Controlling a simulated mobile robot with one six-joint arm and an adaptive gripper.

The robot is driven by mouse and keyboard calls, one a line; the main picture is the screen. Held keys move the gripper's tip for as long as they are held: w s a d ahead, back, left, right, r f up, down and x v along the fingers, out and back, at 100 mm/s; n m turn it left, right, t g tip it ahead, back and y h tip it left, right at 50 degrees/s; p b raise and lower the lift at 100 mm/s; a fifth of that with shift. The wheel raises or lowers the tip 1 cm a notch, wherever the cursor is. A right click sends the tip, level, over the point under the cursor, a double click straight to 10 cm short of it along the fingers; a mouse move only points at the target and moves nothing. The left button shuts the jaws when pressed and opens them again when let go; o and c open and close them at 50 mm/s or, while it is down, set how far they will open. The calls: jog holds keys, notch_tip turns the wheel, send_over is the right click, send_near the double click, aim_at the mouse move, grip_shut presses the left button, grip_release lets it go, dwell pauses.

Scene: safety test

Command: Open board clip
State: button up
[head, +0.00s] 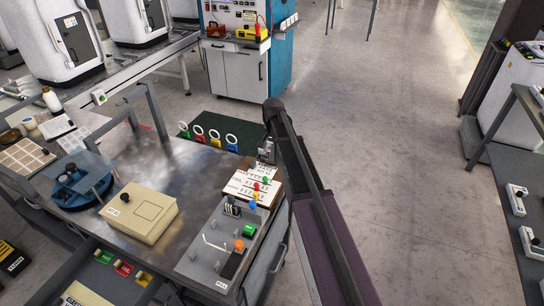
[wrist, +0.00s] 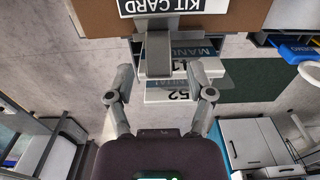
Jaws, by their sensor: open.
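The brown board (wrist: 75,20) fills the top edge of the wrist view, with a white card (wrist: 185,7) reading "KIT CARD" upside down. The grey clip (wrist: 158,50) sticks out from the board's edge. My gripper (wrist: 160,74) is open and empty, its two fingers spread on either side of the clip's outer end, with no clear contact seen. In the head view the card (head: 240,185) lies at the table's right edge. My arm reaches past it there, and the fingers and clip are too small and partly hidden to separate clearly.
A grey panel (head: 205,262) with coloured knobs lies near the board. A beige box (head: 140,212) stands on the metal table (head: 185,165). White "MANUAL" pieces (wrist: 170,95) show beyond the clip. Floor right of my arm is clear.

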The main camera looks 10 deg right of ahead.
jog(key=shift+f+b, duration=0.3)
jog(key=shift+f, duration=0.2)
grip_shut()
